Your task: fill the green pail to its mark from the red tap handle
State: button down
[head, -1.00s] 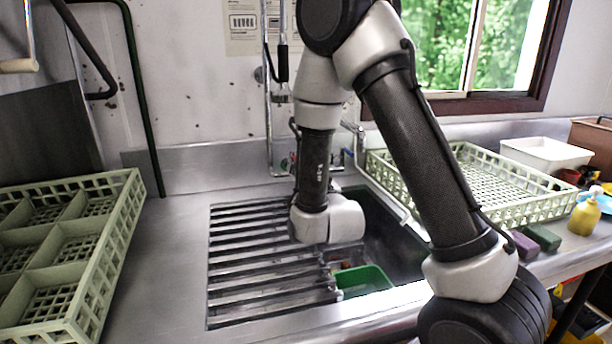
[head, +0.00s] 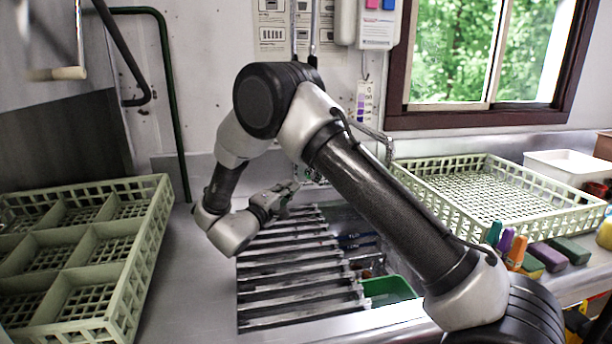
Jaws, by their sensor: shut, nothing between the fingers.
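The green pail (head: 390,287) sits low in the sink at the front right of the slatted rack, partly hidden by my arm. A metal tap spout (head: 375,136) shows behind my arm at the back of the sink. I cannot make out the red tap handle; my arm and gripper cover part of the wall by the tap. My gripper (head: 291,188) is shut and empty, above the back of the rack and near the back wall. It is to the left of the pail and well apart from it. The pail's mark and water level cannot be seen.
A slatted metal rack (head: 298,283) covers the sink's left part. A divided green crate (head: 120,290) stands on the left counter, another green crate (head: 570,222) on the right. A dark green pipe (head: 177,110) runs up the wall.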

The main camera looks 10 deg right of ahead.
jog(key=w+d+r+n, duration=0.1)
jog(key=w+d+n, duration=0.2)
jog(key=w+d, duration=0.3)
jog(key=shift+w+d+r, duration=0.15)
jog(key=shift+w+d, duration=0.15)
jog(key=shift+d, duration=0.4)
jog(key=shift+d, duration=0.1)
jog(key=shift+s+d, duration=0.15)
jog(key=shift+d, duration=0.35)
